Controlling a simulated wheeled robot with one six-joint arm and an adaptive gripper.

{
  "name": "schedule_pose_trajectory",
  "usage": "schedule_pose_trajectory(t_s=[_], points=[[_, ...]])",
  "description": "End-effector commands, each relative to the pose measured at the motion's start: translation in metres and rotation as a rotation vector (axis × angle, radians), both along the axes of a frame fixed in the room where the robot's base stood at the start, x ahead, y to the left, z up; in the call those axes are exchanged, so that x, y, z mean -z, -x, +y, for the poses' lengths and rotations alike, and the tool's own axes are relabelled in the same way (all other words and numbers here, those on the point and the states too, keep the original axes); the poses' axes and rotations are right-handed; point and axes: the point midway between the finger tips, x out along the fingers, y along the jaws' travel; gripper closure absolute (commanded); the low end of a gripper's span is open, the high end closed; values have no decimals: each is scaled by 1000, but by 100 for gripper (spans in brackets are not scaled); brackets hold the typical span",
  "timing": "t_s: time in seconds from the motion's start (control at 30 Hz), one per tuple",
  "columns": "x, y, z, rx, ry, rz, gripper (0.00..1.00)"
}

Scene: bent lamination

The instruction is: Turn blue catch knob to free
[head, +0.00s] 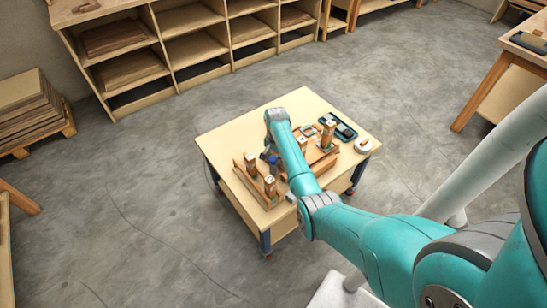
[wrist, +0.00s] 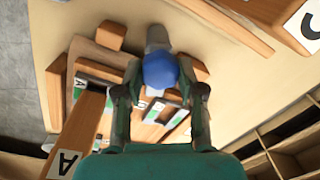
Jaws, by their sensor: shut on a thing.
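The blue catch knob (wrist: 160,71) is a rounded blue cap between my fingertips in the wrist view. My gripper (wrist: 159,78) is shut on it, with one finger on each side. A grey metal piece (wrist: 157,37) shows just beyond the knob. In the head view a small dark-blue patch, the knob (head: 271,158), shows beside my arm on the wooden fixture. The fixture (head: 270,189) has wooden blocks and rails, and my arm covers its middle. I cannot tell the knob's turn angle.
The fixture stands on a wheeled table (head: 222,143). A block marked A (wrist: 66,162) and a wooden bar (wrist: 228,27) lie close to my fingers. A dark tray (head: 342,128) and a white round item (head: 363,146) are at the table's right. Open floor surrounds the table.

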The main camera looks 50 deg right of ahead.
Motion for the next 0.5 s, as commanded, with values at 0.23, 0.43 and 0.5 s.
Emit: schedule_pose_trajectory(t_s=[0.23,0.43,0.5], points=[[0,-1,0,-235,1,-1,96],[0,-1,0,-425,0,-1,96],[0,-1,0,-491,0,-1,96]])
